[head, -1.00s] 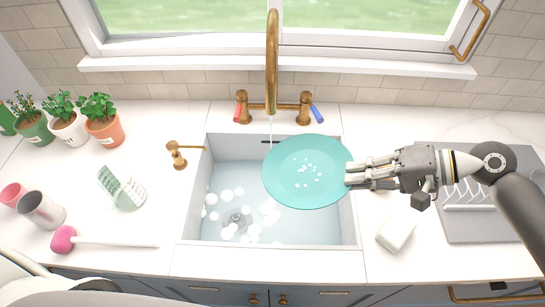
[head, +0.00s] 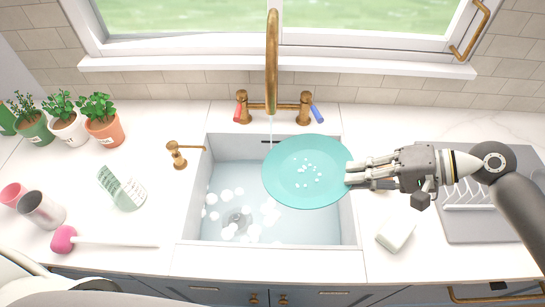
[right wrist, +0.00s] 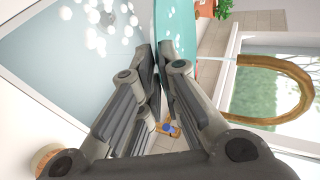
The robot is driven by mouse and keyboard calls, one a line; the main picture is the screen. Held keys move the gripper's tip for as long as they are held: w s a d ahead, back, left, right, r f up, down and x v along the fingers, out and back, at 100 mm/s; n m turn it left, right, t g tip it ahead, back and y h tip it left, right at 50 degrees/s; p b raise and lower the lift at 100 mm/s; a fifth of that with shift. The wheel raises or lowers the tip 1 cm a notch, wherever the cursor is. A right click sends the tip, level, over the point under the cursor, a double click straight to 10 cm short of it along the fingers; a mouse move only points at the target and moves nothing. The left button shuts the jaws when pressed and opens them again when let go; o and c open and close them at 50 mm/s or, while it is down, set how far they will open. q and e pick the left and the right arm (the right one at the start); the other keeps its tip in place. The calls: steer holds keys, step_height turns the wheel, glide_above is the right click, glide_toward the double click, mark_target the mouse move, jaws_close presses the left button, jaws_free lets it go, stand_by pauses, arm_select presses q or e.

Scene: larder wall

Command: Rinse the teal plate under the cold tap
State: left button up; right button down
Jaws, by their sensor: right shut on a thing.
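The teal plate (head: 290,190) is held over the right half of the sink, with small white spots of foam on its face. My right gripper (head: 352,174) is shut on the plate's right rim; the right wrist view shows the fingers (right wrist: 158,62) around the plate's edge (right wrist: 180,22). The brass tap (head: 272,60) has a red handle (head: 238,111) at left and a blue handle (head: 317,113) at right. A thin stream of water (head: 271,130) falls from the spout near the plate's far left edge; I cannot tell whether it touches the plate. My left gripper is out of view.
The sink (head: 198,205) has white suds around its drain. A white block (head: 396,232) and a grey drying rack (head: 470,225) are right.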

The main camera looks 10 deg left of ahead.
steer(key=shift+r, duration=0.1)
steer(key=s+d+r+p, duration=0.1)
steer(key=d+r+p, duration=0.2)
steer(key=d+r, duration=0.1)
steer(key=shift+s+d+p, duration=0.3)
steer(key=shift+d+p, duration=0.05)
steer(key=shift+a+f, duration=0.15)
stand_by(1.1)
